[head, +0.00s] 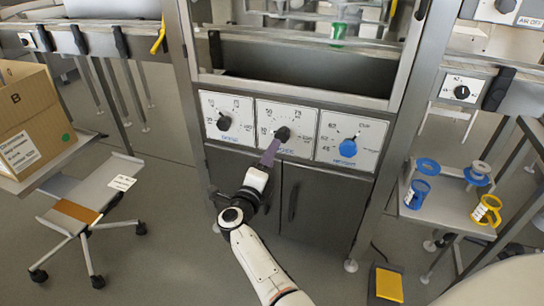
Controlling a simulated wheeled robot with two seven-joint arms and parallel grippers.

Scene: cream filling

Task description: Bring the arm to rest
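One white and black arm of mine rises from the bottom middle. I take it for the left one. Its gripper (271,150) points up at the middle control panel (300,117) of the steel machine. The purple-grey fingers end at or just below the black knob (283,133); I cannot tell whether they touch it. The fingers overlap into one narrow bar, so their opening is unclear. I see nothing plainly held. My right gripper is not in view.
Panels with a black knob (224,123) and a blue knob (348,148) flank the middle one. A cardboard box (30,115) and wheeled chair (85,190) stand left. A side shelf (440,212) at right holds blue and yellow parts. A yellow-topped pedal (389,284) lies on the floor.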

